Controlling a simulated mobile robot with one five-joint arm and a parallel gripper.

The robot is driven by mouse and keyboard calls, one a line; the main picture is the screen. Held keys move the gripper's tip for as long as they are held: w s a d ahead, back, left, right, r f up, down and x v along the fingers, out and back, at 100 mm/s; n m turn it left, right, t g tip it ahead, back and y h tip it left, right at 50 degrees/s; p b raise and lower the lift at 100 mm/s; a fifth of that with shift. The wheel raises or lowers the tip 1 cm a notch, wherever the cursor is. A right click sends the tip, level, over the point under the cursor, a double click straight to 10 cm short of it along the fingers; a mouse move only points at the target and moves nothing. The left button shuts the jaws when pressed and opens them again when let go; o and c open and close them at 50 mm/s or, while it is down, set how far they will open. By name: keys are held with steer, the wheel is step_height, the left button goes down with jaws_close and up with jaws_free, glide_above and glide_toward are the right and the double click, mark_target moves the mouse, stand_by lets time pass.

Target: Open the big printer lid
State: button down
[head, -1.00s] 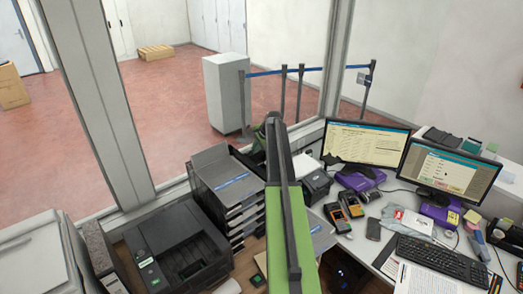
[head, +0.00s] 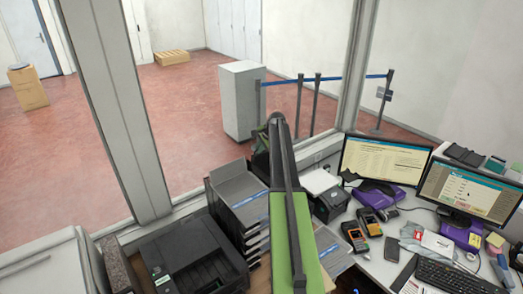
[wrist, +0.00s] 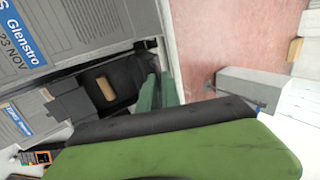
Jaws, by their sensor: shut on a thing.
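A large pale machine (head: 45,266) with a flat top, apparently the big printer, stands at the lower left of the head view, cut off by the frame edge. Its top looks closed. A smaller black printer (head: 195,262) is to its right. My arm reaches away from both, toward the window, right of the paper trays. My gripper (head: 262,137) is mostly hidden behind the arm in the head view. In the wrist view its green and dark parts (wrist: 150,90) show beside the trays. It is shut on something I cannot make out.
Stacked grey paper trays (head: 238,200) stand close left of my arm. To the right are two monitors (head: 385,160), purple stands, handheld devices and a keyboard (head: 455,278). A window post (head: 115,115) rises behind the printers. Beyond it is a grey cabinet (head: 243,100) on open red floor.

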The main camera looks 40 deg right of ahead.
steer(key=shift+a, duration=0.3)
steer(key=c, duration=1.6)
jaws_free()
steer(key=shift+w, duration=0.1)
steer(key=shift+d, duration=0.15)
steer(key=p+v, duration=0.6)
steer(key=s, duration=0.4)
steer(key=s+b, duration=0.1)
steer(key=s, duration=0.6)
steer(key=shift+s+a+f+b, duration=0.3)
steer(key=shift+s+f+b, duration=0.05)
steer(key=shift+f, duration=0.05)
